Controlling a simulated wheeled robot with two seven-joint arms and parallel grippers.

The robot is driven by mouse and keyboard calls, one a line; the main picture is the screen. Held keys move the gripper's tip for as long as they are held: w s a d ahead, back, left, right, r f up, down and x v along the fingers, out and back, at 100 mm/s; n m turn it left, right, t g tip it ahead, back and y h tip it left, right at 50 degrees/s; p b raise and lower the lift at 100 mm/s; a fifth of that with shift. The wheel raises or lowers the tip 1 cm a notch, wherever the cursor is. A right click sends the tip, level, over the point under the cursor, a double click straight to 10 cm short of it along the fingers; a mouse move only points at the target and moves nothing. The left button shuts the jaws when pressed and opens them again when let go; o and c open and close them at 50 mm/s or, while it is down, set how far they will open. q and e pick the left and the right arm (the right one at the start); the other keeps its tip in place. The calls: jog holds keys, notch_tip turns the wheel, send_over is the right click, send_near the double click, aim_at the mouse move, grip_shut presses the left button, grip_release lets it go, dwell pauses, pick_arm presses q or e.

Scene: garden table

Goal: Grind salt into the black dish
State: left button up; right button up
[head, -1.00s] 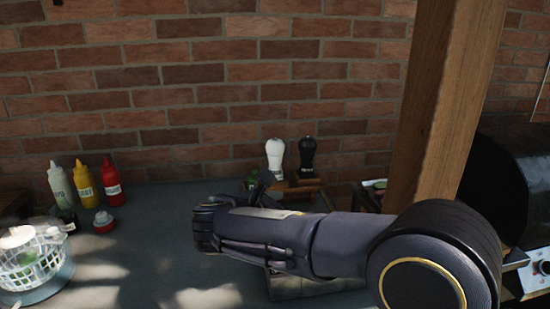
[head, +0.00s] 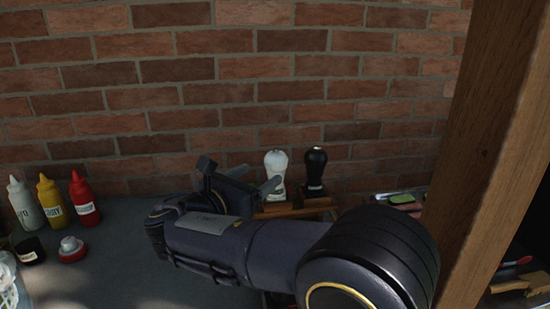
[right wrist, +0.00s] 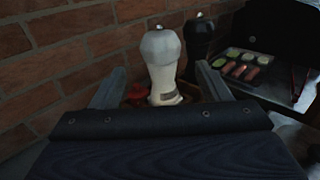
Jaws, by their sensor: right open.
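A white grinder (head: 276,172) stands upright in a wooden holder (head: 292,208) by the brick wall. It also shows in the right wrist view (right wrist: 162,62). A black grinder (head: 315,172) stands just to its right. My right gripper (head: 256,178) is open and points at the white grinder; in the wrist view the grinder appears between the two fingers, but I cannot tell whether its body is within their reach. A small dark round object (head: 30,251) lies at the left; I cannot tell whether it is the black dish. My left gripper is not in view.
White, yellow and red squeeze bottles (head: 53,202) stand at the left, with a red-and-white object (head: 71,249) in front. A wooden post (head: 490,150) rises at the right. A grill (right wrist: 240,70) with food is beyond the black grinder. The grey tabletop (head: 110,275) is clear at left centre.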

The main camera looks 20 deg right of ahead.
aim_at(270, 169)
jog(key=x, duration=0.7)
jog(key=shift+w+d, duration=0.1)
jog(key=shift+d, duration=0.2)
jog(key=shift+c, duration=0.4)
jog(key=c, duration=0.9)
jog(key=shift+n+t, duration=0.3)
jog(key=shift+t, duration=0.1)
